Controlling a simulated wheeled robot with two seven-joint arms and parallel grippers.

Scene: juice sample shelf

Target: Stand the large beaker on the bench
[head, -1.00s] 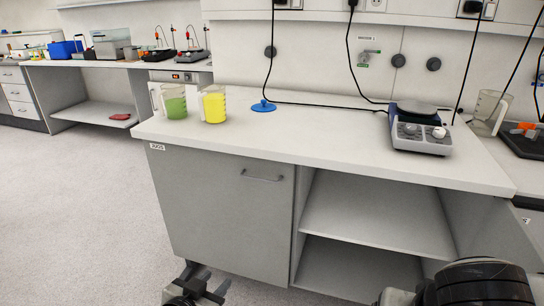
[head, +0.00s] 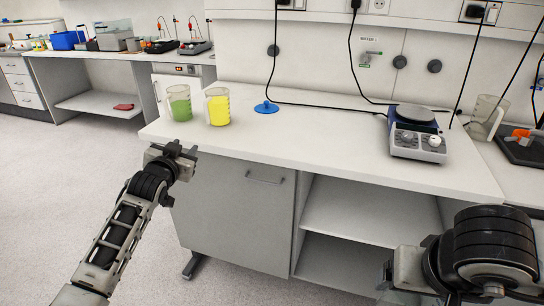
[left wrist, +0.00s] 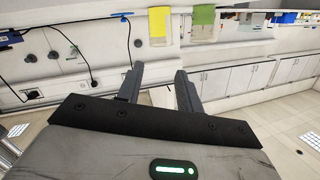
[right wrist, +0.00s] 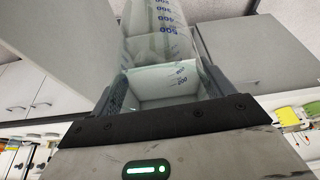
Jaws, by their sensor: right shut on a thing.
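A large clear beaker (right wrist: 160,45) with blue graduation marks sits between the fingers of my right gripper (right wrist: 155,92), which is shut on it, in the right wrist view. The beaker is not visible in the head view, where my right wrist is at the bottom right, in front of the bench. The white bench top (head: 310,140) spans the middle of the head view. My left gripper (head: 175,152) is empty, just in front of the bench's left end; its fingers stand apart in the left wrist view (left wrist: 158,88).
A green-filled beaker (head: 180,104) and a yellow-filled beaker (head: 218,108) stand at the bench's left end, near a blue disc (head: 266,107). A hotplate stirrer (head: 418,140) and a clear jug (head: 486,117) are at right. The middle of the bench top is clear.

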